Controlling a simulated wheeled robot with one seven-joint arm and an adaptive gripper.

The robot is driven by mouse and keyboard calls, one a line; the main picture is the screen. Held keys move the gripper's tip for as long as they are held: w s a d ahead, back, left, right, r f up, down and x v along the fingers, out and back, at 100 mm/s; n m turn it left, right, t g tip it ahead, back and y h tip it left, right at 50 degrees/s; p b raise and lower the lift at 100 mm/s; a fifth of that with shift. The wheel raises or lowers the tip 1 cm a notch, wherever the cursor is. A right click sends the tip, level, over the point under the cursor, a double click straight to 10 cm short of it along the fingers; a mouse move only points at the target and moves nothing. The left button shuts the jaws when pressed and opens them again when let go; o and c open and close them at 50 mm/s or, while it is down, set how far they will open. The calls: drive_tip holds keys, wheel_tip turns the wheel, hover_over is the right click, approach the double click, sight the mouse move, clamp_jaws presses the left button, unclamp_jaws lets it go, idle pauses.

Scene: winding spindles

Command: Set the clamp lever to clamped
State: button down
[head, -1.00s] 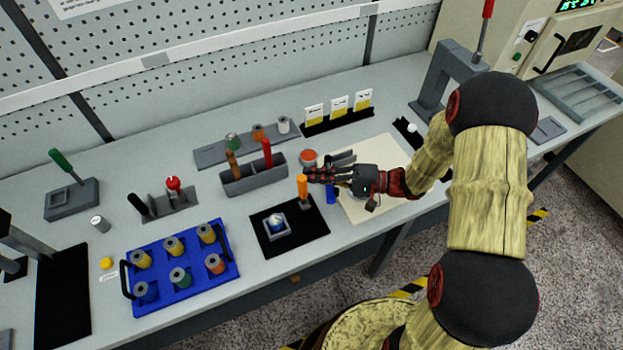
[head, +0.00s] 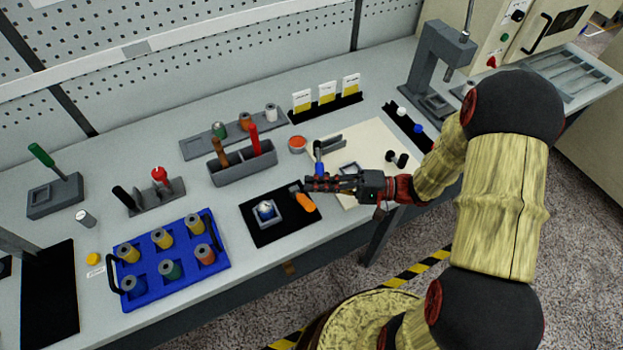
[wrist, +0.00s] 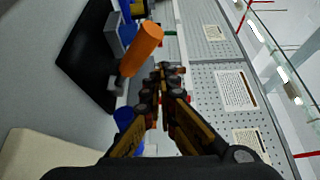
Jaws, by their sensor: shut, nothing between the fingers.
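The clamp lever has an orange handle (head: 303,199) and stands at the right side of the small grey fixture (head: 266,212), on a black mat (head: 256,234). The handle is tilted well over, pointing toward the bench's front edge. In the wrist view the orange handle (wrist: 143,48) shows large, left of the fingers, with its grey pivot (wrist: 116,84) below it. My gripper (head: 308,184) is shut and empty, just behind the handle in the head view. I cannot tell whether the fingers touch it.
A grey holder with brown and red tools (head: 243,167) stands behind the mat. A blue tray of spools (head: 150,292) sits to the left.

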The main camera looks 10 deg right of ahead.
drive_tip(key=shift+s+d+f, duration=0.15)
drive_tip(key=shift+s+f, duration=0.1)
drive_tip(key=shift+s, duration=0.1)
idle(0.6)
drive_tip(key=w+r, duration=0.1)
drive_tip(key=w+d+r+p, duration=0.1)
drive_tip(key=shift+w+r, duration=0.25)
drive_tip(key=shift+r, duration=0.15)
drive_tip(key=d+f, duration=0.1)
drive_tip(key=d, duration=0.1)
drive_tip(key=d+f, duration=0.1)
drive_tip(key=d, duration=0.2)
drive_tip(key=d+f+p, duration=0.1)
drive_tip(key=d+f, duration=0.1)
drive_tip(key=d, duration=0.1)
drive_tip(key=shift+s+d, duration=0.15)
drive_tip(key=shift+s, duration=0.2)
